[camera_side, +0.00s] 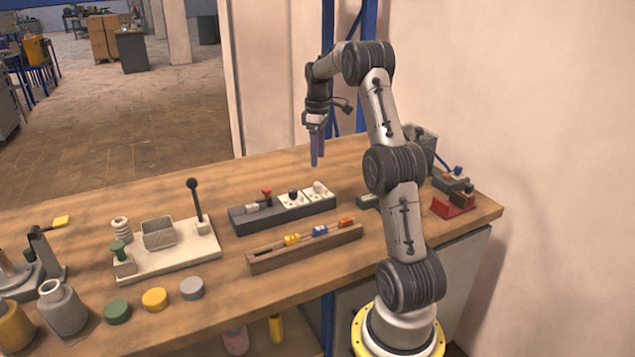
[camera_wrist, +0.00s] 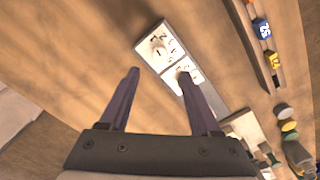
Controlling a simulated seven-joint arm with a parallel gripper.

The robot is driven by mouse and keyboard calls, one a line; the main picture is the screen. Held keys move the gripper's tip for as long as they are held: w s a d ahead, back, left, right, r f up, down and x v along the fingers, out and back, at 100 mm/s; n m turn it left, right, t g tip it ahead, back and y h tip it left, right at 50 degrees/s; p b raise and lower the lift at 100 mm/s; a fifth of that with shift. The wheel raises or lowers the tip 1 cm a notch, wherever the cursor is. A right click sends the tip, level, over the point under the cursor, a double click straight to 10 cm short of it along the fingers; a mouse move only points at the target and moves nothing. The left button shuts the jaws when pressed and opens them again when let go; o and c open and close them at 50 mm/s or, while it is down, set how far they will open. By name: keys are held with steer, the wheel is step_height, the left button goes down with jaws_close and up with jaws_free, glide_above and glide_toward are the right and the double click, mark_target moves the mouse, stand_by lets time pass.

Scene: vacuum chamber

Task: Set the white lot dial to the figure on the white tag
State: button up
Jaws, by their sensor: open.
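The white lot dial (camera_side: 318,188) has a white knob on a white plate, at the right end of a dark grey block. In the wrist view the white dial (camera_wrist: 158,47) shows black figures around its knob; I cannot read its setting surely. A similar plate with a black knob (camera_side: 293,194) adjoins it. My gripper (camera_side: 317,162) is open and empty, pointing down above and behind the block. In the wrist view, the dial lies just beyond my fingertips (camera_wrist: 159,73). I cannot make out a white tag in either view.
A wooden rail (camera_side: 275,260) in front of the block carries yellow (camera_side: 292,240), blue (camera_side: 320,231) and orange (camera_side: 347,222) tags. A red-knobbed lever (camera_side: 267,193) stands on the block's left part. A cream fixture (camera_side: 180,257) with a tall black lever stands left.

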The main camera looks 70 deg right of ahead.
mark_target(317, 184)
step_height(317, 184, down, 10)
steer(key=shift+r, duration=0.25)
jaws_close()
stand_by(0.4)
